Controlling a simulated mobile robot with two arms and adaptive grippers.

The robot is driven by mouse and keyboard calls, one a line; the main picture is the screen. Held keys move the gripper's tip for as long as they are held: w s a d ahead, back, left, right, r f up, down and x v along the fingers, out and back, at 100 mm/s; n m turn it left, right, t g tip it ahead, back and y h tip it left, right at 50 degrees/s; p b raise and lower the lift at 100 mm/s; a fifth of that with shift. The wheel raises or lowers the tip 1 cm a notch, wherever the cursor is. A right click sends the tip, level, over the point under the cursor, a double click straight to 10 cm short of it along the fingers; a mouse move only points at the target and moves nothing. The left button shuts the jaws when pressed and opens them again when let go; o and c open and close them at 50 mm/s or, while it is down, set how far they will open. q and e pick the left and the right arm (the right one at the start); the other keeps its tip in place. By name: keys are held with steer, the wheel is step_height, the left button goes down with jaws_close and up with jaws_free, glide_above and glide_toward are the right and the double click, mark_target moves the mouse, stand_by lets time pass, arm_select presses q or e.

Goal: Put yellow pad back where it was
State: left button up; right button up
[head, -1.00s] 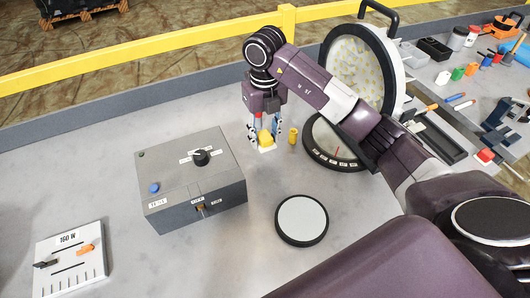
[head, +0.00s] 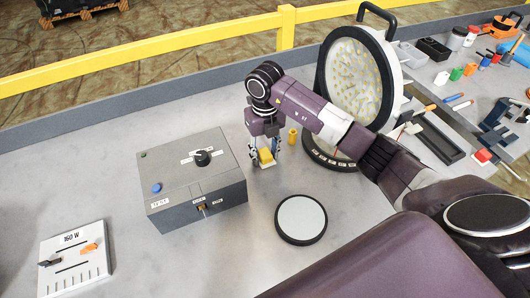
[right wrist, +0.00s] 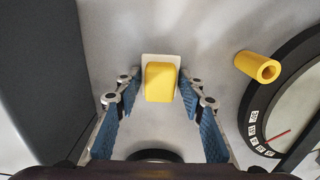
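The yellow pad (head: 266,156), a yellow block on a thin white base, is between the fingertips of my right gripper (head: 265,152), right of the grey control box. In the right wrist view the pad (right wrist: 160,82) sits upright between the blue-lined fingers (right wrist: 160,85), which close in on the edges of its white base. I cannot tell whether the base touches the table. My left gripper is not in view.
A grey box (head: 170,180) with a knob stands left of my gripper. A yellow cylinder (head: 292,136) and a large round lamp (head: 335,80) with a dial base are to the right. A round white-topped disc (head: 301,218) lies nearer. A slider panel (head: 75,258) is at left.

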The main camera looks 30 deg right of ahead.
mark_target(265, 153)
steer(key=o, duration=0.4)
steer(key=shift+c, duration=0.2)
steer(key=shift+r, duration=0.1)
steer(key=shift+r, duration=0.25)
step_height(265, 153, up, 12)
steer(key=b, duration=0.1)
steer(key=shift+f+b, duration=0.15)
steer(key=shift+b, duration=0.25)
